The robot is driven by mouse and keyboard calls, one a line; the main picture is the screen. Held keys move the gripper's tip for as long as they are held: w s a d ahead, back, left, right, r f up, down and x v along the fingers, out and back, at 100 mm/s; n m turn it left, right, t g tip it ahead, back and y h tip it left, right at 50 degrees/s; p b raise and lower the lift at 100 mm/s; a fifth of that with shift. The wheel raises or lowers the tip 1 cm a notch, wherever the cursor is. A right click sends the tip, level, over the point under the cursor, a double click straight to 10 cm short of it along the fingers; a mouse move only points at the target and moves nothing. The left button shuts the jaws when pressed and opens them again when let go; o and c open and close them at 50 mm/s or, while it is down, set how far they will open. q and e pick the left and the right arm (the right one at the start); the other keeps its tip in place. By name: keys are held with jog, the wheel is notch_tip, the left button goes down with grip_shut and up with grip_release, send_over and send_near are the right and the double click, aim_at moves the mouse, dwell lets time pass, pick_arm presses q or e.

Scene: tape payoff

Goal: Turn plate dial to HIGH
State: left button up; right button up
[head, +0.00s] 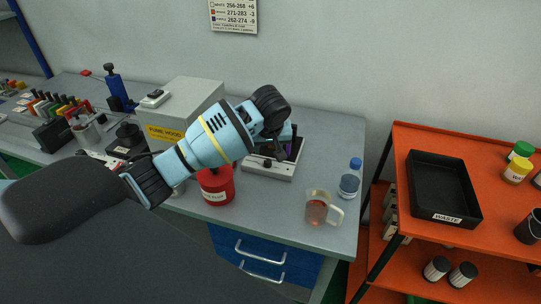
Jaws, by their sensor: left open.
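A plate unit with a pale base (268,173) stands on the grey bench, left of the plastic bottle. A small dark knob (267,163) shows on its front, too small to read any setting or mark. My left arm comes in from the left and reaches over the bench to the unit. My left gripper (284,151) is open, at the upper part of the unit, and hides much of its top. I cannot tell whether it touches the unit. Something purple shows behind the fingers. My right gripper is out of view.
A red container (216,187) stands left of the plate unit, close under my arm. A glass mug (318,208) with reddish liquid and a blue-capped bottle (350,180) stand to the right. An orange cart (402,160) holds a black waste tray (440,211).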

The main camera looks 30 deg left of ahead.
aim_at(268, 161)
pick_arm(q)
jog(key=x, duration=0.6)
jog(key=shift+w+f, duration=0.1)
jog(key=shift+f, duration=0.25)
jog(key=shift+w+a+f, duration=0.1)
jog(key=shift+w+f, duration=0.1)
jog(key=shift+f, duration=0.35)
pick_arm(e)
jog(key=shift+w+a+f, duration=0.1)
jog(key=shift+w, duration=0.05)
pick_arm(q)
grip_shut()
